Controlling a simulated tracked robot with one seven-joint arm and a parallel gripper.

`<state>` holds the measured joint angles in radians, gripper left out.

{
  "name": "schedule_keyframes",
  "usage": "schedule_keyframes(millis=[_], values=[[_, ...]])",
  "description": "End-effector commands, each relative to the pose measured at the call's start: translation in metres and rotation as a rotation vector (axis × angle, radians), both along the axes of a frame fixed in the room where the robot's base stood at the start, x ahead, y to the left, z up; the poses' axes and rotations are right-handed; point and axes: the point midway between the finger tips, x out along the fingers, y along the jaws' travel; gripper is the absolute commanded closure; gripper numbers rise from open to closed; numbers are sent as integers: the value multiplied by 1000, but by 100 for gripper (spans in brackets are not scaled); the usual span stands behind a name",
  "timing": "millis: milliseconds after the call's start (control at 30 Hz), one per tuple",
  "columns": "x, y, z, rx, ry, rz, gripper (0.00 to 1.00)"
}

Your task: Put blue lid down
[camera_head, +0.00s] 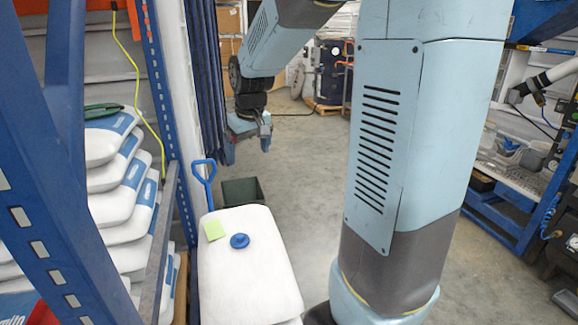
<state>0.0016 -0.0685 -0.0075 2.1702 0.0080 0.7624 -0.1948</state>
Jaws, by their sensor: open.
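My gripper (247,146) hangs from my arm above and beyond the box, clear of the lid. It is open, and I see nothing held in it. The opening of the hopper, if there is one under the lid, is hidden.
A yellow-green note (214,230) lies beside the lid. A blue rack (60,190) with stacked white bags (125,190) is at left. Open floor (310,190) lies between the box and my arm.

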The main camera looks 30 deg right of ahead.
Motion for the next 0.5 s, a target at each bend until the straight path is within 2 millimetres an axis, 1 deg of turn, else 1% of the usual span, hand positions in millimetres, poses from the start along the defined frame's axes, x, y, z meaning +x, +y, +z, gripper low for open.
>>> schedule_keyframes(millis=[33,200,333,500], values=[[-15,0,11,3,-17,-10,0],[-62,0,36,13,-60,-44,0],[-99,0,50,23,-94,-69,0],[-147,-1,62,36,-136,-103,0]])
